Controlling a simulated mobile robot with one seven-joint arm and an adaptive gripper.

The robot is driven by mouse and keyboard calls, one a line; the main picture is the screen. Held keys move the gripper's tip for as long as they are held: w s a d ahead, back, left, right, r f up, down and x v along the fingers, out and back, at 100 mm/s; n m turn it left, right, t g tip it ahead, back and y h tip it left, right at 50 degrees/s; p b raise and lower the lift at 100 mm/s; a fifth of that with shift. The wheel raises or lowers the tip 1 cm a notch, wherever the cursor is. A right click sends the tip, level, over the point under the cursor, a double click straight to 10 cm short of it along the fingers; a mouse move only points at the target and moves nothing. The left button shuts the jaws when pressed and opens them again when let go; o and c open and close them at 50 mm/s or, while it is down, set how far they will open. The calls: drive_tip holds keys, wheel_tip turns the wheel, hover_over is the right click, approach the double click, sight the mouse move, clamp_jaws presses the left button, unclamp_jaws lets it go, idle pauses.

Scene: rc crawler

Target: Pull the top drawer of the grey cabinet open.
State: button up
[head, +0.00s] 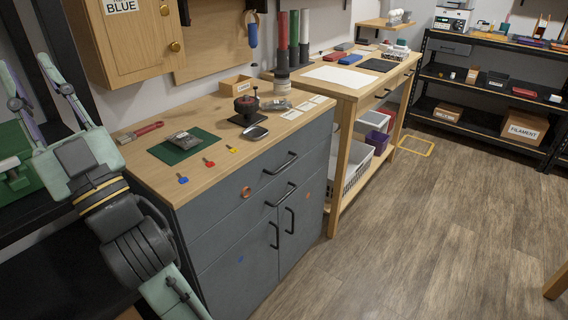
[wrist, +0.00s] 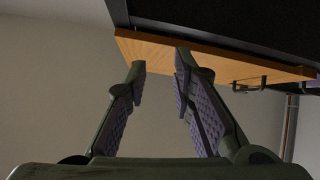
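The grey cabinet (head: 225,262) stands under a wooden top in the head view. Its top drawer (head: 310,140) looks shut, flush with the front. The drawer has a black bar handle (head: 280,163). A second bar handle (head: 281,194) sits just below it, and two upright handles are on the doors lower down. My gripper (head: 40,80) is at the far left of the head view, pointing up, well away from the handle. In the wrist view my gripper (wrist: 160,62) is open, with nothing between its fingers. The cabinet is not recognisable in the wrist view.
On the wooden top (head: 150,179) lie a green mat (head: 185,146), several coloured keys and a small box (head: 237,85). A wall cabinet (head: 130,40) hangs above, at the left. A wooden workbench (head: 345,92) adjoins at the right. The floor (head: 430,220) before the cabinet is clear.

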sight(286, 163)
drive_tip(key=shift+o, duration=0.5)
drive_tip(key=w+d+f+m+t+h, duration=0.2)
drive_tip(key=w+d+f+m+h, duration=0.1)
drive_tip(key=w+h, duration=0.3)
drive_tip(key=w+d+f+m+t+h, duration=0.3)
drive_tip(key=w+d+f+m+h, duration=0.1)
drive_tip(key=w, duration=0.6)
wheel_tip(286, 163, down, 3)
drive_tip(key=shift+w+d+r+h, duration=0.2)
drive_tip(key=shift+w+d+h, duration=0.15)
drive_tip(key=shift+d+h, duration=0.4)
drive_tip(key=w+d+f+m+g+h, duration=0.1)
drive_tip(key=w+d+f+m+h, duration=0.3)
drive_tip(key=w+d+f+h, duration=0.45)
drive_tip(key=w+d+f+m, duration=0.3)
drive_tip(key=d+f+m, duration=0.1)
drive_tip(key=f+m, duration=0.35)
drive_tip(key=w+d+f+m+g, duration=0.1)
drive_tip(key=w+d+f+m, duration=0.25)
drive_tip(key=f+m, duration=0.4)
drive_tip(key=w+d+f+m, duration=0.2)
drive_tip(key=d+f+m, duration=0.3)
drive_tip(key=f, duration=0.5)
drive_tip(key=p+x, duration=0.1)
drive_tip(key=x, duration=1)
drive_tip(key=shift+a+p, duration=0.2)
drive_tip(key=shift+p, duration=0.1)
drive_tip(key=shift+c, duration=0.4)
clamp_jaws()
